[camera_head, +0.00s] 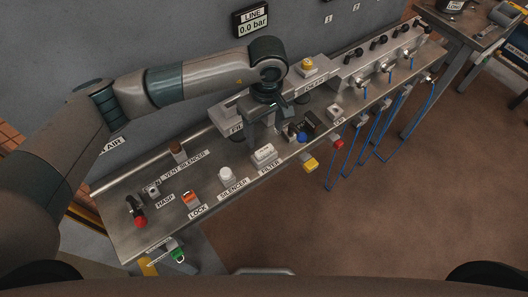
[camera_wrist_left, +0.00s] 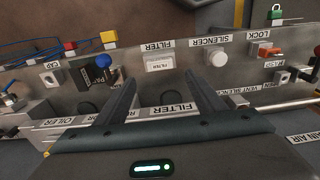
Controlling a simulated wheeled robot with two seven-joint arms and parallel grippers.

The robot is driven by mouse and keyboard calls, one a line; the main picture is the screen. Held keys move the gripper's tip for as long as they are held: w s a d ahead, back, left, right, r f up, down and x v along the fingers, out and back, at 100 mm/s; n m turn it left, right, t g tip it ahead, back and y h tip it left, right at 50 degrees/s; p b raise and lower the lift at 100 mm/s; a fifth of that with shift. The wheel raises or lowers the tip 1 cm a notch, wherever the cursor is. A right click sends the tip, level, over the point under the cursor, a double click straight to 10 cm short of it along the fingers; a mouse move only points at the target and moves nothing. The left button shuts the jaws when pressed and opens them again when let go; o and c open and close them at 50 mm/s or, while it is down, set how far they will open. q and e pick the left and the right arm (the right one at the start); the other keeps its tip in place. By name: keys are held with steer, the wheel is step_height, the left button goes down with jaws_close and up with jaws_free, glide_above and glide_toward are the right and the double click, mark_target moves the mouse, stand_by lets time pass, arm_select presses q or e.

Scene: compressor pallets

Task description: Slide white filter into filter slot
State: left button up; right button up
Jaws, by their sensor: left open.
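The white filter (camera_head: 264,154) is a small white block lying on the steel bench beside a FILTER label. It also shows in the left wrist view (camera_wrist_left: 159,63), ahead of the fingertips. My left gripper (camera_head: 268,131) is over the bench just behind the filter, its fingers spread and empty. In the wrist view, the open left gripper (camera_wrist_left: 158,79) has the filter beyond its tips, not between them. A second FILTER label (camera_wrist_left: 172,107) marks the housing, with a dark round opening above it; the fingers partly hide this area. My right gripper is not in view.
A white round silencer (camera_head: 226,175) stands left of the filter. A blue-topped dark part (camera_head: 301,136) is close on the right. An orange lock (camera_head: 190,198) lies farther left. Valves with blue hoses (camera_head: 385,67) line the right end.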

mark_target(264, 150)
arm_select(q)
steer(key=shift+f, duration=0.15)
steer(key=shift+f, duration=0.85)
step_height(264, 150, down, 3)
steer(key=shift+b, duration=0.6)
step_height(264, 150, down, 3)
steer(key=b, duration=0.3)
steer(key=shift+w+r, duration=0.1)
steer(key=shift+r, duration=0.1)
steer(key=shift+f+b, duration=0.5)
steer(key=shift+b, duration=0.2)
steer(key=shift+f+b, duration=0.2)
steer(key=shift+b, duration=0.1)
steer(key=shift+b, duration=0.35)
